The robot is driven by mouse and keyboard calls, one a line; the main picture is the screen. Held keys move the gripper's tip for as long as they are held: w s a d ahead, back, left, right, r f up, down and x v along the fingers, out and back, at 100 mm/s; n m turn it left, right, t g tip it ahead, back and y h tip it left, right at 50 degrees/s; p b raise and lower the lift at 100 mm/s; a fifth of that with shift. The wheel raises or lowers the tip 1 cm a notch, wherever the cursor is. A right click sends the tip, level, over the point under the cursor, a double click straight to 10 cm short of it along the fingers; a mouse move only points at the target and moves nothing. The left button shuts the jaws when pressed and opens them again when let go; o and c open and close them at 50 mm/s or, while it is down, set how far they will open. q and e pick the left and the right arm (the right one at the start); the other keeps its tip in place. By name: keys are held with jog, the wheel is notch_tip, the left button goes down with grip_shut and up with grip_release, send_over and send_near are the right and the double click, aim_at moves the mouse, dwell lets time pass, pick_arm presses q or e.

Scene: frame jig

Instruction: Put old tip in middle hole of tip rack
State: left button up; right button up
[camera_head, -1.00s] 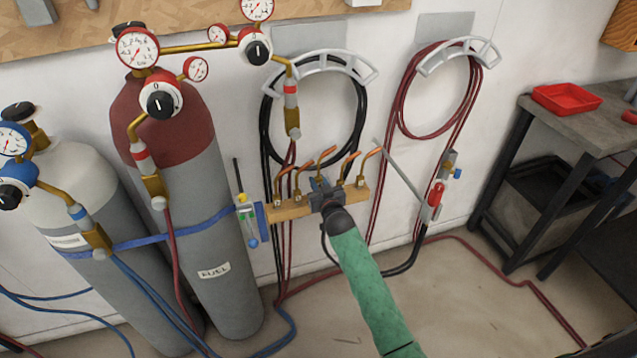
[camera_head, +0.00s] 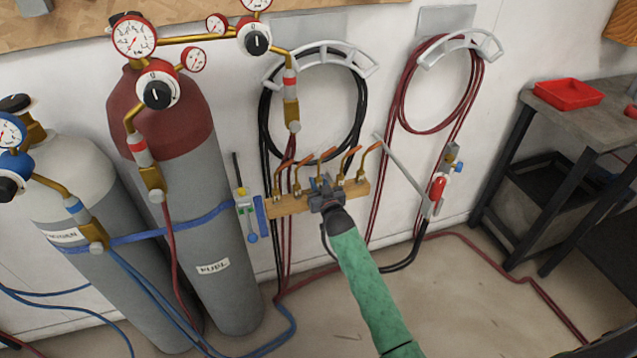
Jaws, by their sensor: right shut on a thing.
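The tip rack (camera_head: 288,207) is a wooden bar on the wall between the gas cylinders and the hanging torch. Several copper tips with brass bases stand in it, bent toward the upper right, such as the left one (camera_head: 291,171) and the right one (camera_head: 369,157). My right gripper (camera_head: 321,186), on a green-sleeved arm, is at the middle of the rack. It is shut on a tip (camera_head: 326,155) there, whose copper end rises above the jaws. The gripper hides the tip's base and the middle hole, so I cannot tell how deep it sits. My left gripper is not in view.
A maroon fuel cylinder (camera_head: 185,125) and a grey-white cylinder (camera_head: 75,170) stand at left, strapped in blue. Black hose (camera_head: 362,115) and red hose (camera_head: 400,110) hang behind. A torch (camera_head: 437,190) hangs right of the rack. A red tray (camera_head: 568,94) sits on a workbench (camera_head: 600,125).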

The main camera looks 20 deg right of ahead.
dwell(0.4)
jog(key=shift+f, duration=0.3)
dwell(0.3)
jog(key=shift+f, duration=0.35)
dwell(0.4)
jog(key=o, duration=1)
